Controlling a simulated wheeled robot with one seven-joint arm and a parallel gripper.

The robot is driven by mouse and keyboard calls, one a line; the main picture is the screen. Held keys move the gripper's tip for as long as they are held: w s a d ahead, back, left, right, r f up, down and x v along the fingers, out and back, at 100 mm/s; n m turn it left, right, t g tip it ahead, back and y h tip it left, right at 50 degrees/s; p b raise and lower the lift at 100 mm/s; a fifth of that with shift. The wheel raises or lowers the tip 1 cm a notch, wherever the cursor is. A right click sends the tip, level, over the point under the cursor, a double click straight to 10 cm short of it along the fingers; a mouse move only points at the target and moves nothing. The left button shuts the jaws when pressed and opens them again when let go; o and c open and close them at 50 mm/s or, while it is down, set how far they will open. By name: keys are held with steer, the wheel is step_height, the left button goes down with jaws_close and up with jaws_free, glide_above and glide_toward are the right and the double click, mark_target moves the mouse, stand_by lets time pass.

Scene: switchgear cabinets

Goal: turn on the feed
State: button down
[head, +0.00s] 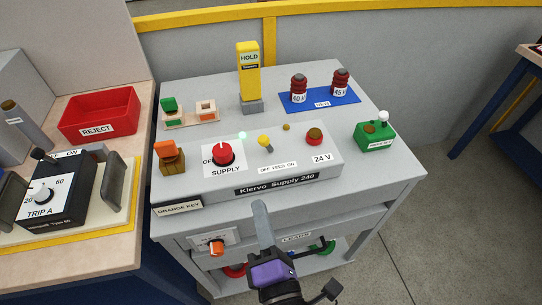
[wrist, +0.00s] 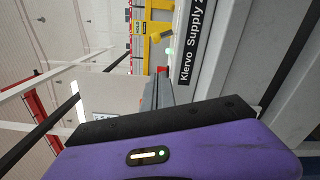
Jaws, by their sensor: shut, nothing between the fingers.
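The feed switch (head: 264,140) is a small yellow-tipped lever on the grey Klervo supply panel (head: 330,165). Its label (head: 277,167) reads OFF FEED ON, and the lever looks tilted a little left, toward the OFF side. Left of it is the red SUPPLY knob (head: 222,153) on a white plate, with a small pale-green lamp (head: 242,134) above. My gripper (head: 260,206) is shut and empty, in front of the panel's front edge, apart from the lever. The wrist view shows its grey fingers (wrist: 157,92) and a yellow part that may be the lever (wrist: 160,36).
A yellow HOLD post (head: 249,75) and red fuses (head: 299,87) on a blue mat stand behind the panel. An orange key block (head: 168,155) is at left, a green box (head: 375,135) at right.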

mark_target(252, 179)
steer(key=shift+d+n, duration=0.1)
steer(key=shift+n, duration=0.2)
steer(key=p+x, duration=0.2)
steer(key=x, duration=0.8)
steer(key=shift+w, duration=0.15)
steer(key=shift+w+d+r+p, duration=0.25)
steer(key=shift+w+p, duration=0.2)
steer(key=shift+w+d+r+p, duration=0.2)
steer(key=shift+w+d+p, duration=0.1)
steer(key=shift+w+p, duration=0.15)
steer(key=shift+w+d, duration=0.3)
steer(key=shift+w, duration=0.4)
